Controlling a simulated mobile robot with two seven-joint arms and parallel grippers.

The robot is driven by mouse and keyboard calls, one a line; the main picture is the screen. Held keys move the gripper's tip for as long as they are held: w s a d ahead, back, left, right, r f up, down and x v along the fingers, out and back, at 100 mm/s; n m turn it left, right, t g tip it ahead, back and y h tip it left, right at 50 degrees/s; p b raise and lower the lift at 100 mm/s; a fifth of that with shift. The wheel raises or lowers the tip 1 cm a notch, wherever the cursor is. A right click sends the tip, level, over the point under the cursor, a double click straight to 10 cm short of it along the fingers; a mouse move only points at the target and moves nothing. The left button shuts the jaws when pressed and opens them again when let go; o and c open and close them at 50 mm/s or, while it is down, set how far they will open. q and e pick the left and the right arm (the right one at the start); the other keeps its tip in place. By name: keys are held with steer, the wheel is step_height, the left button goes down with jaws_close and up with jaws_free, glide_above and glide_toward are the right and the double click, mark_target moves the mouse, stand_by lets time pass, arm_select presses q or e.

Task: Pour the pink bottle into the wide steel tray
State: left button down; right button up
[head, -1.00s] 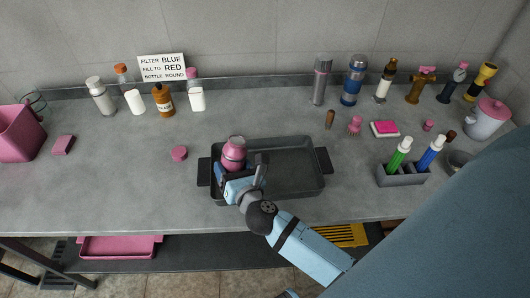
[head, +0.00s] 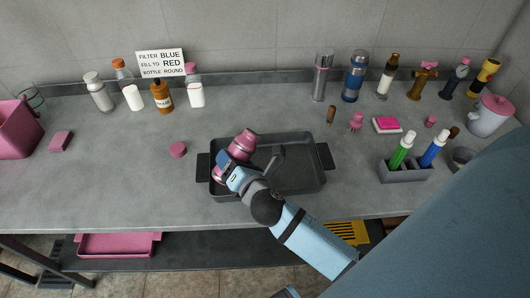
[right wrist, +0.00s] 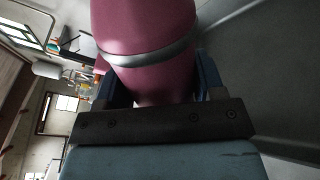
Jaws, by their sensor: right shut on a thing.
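The pink bottle (head: 243,146) is in my right gripper (head: 228,164), over the left part of the wide steel tray (head: 300,186). It is tilted, with its top leaning up and to the right in the head view. In the right wrist view the pink bottle (right wrist: 150,30), with a grey band, sits between the two fingers of my right gripper (right wrist: 155,90). The tray is dark grey with a handle at each end. I see no liquid coming out. My left gripper is not in view.
A round pink lid (head: 178,149) lies left of the tray. A grey holder (head: 405,174) with green and blue bottles stands to the right. Several bottles and a sign (head: 161,63) stand at the back. The counter in front of the lid is clear.

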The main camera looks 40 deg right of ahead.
steer(key=shift+a+f+m, duration=0.1)
steer(key=shift+m, duration=0.2)
steer(key=shift+a+b, duration=0.1)
steer(key=shift+b, duration=0.3)
steer(key=shift+a+f+m+y+b, duration=0.2)
steer(key=shift+f+m+y+b, duration=0.1)
steer(key=shift+m+b, duration=0.4)
steer(key=shift+a+m+b, duration=0.1)
steer(key=shift+m+b, duration=0.2)
steer(key=shift+m, duration=0.3)
steer(key=shift+f+m+b, duration=0.15)
steer(key=shift+m+b, duration=0.15)
steer(key=shift+m, duration=0.1)
stand_by(0.4)
steer(key=shift+a+y, duration=0.1)
steer(key=shift+y, duration=0.2)
steer(key=shift+m, duration=0.5)
steer(key=shift+d+m, duration=0.4)
steer(key=shift+d, duration=0.05)
steer(key=shift+d+m, duration=0.1)
steer(key=shift+m, duration=0.2)
stand_by(0.3)
